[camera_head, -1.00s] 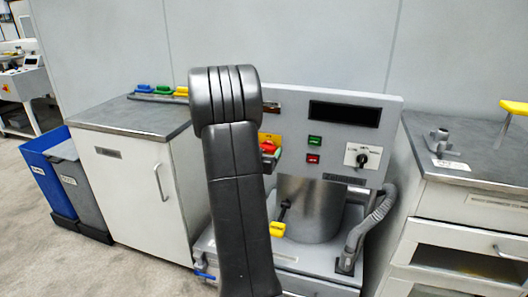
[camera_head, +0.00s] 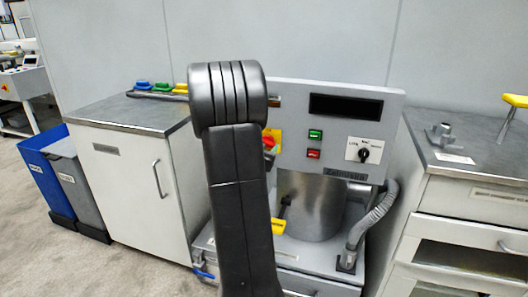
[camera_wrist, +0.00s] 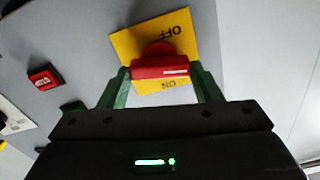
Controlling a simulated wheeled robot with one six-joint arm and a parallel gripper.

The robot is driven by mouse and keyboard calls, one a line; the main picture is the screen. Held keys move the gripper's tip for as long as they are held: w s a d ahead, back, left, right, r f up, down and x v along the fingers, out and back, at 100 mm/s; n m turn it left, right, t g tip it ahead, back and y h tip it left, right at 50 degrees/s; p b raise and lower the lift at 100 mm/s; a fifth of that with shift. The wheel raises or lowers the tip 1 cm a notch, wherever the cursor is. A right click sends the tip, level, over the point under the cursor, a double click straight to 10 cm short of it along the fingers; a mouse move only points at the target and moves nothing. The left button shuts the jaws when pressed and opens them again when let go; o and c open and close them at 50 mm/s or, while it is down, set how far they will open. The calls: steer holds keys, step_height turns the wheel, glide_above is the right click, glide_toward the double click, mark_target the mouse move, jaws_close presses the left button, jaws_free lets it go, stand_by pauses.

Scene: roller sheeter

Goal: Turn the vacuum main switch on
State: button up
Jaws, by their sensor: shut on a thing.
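The vacuum main switch is a red knob (camera_wrist: 160,62) on a yellow plate (camera_wrist: 182,33) marked OFF and ON, lettered upside down in the wrist view. My gripper (camera_wrist: 160,75) is shut on the red knob, with one green finger at each end of it. The knob's bar lies roughly level across the wrist picture, between the OFF and ON words. In the head view the red knob (camera_head: 269,143) and yellow plate (camera_head: 274,133) show only in part beside my dark arm, which hides the gripper there.
The grey panel also carries a green button (camera_head: 315,134), a red button (camera_head: 313,154), a black rotary selector (camera_head: 364,153) and a dark display (camera_head: 345,106). Below are a metal cylinder (camera_head: 315,208) and a grey hose (camera_head: 372,222). Cabinets flank the machine (camera_head: 135,190).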

steer(key=shift+d+f+m+b, duration=0.1)
steer(key=shift+f+m+b, duration=0.05)
steer(key=shift+m+b, duration=3.35)
steer(key=shift+d+f+m+b, duration=0.1)
steer(key=shift+m+b, duration=2.65)
steer(key=shift+m, duration=1.45)
steer(key=o, duration=1)
steer(key=shift+s, duration=0.2)
